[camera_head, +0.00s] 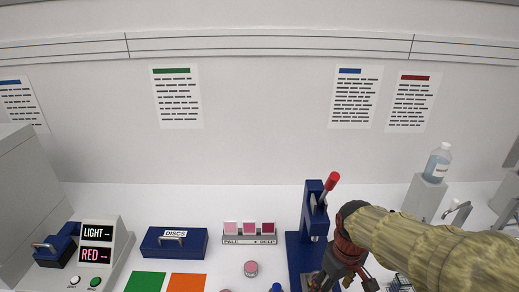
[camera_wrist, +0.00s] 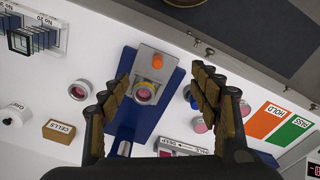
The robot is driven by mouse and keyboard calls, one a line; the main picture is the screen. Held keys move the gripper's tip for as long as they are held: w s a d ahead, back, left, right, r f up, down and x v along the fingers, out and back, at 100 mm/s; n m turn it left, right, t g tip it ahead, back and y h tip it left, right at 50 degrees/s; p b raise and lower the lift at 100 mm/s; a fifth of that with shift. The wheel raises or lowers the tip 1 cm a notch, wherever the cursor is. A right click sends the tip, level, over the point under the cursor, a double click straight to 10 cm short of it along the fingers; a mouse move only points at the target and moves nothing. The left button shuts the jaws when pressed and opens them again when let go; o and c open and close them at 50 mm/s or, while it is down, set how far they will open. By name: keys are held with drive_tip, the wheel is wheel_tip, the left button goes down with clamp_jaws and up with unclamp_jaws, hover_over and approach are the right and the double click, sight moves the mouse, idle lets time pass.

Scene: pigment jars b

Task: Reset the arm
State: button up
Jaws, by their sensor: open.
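My gripper (camera_head: 343,280) is at the lower right of the head view, at the end of my tan-sleeved arm, close to the blue press (camera_head: 296,250). In the wrist view my gripper (camera_wrist: 160,84) has its two fingers wide apart, with nothing held between them. Below and between them is the blue press base (camera_wrist: 172,93), with a grey plate, an orange knob (camera_wrist: 157,61) and a small round pot (camera_wrist: 145,93). The fingers hide parts of the bench on both sides.
A red-knobbed lever (camera_head: 332,180) rises on the press. A blue DISCS box (camera_head: 175,243), a shade rack (camera_head: 249,240), green (camera_head: 145,282) and orange (camera_head: 187,281) pads stand left. A pink-topped jar (camera_wrist: 79,90) and CELLS box (camera_wrist: 58,130) sit beside the press.

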drive_tip(key=s+r+m+t+b, duration=0.1)
drive_tip(key=s+r+m+t, duration=0.4)
drive_tip(key=s+r, duration=0.5)
drive_tip(key=shift+s+r, duration=0.4)
drive_tip(key=shift+s, duration=0.05)
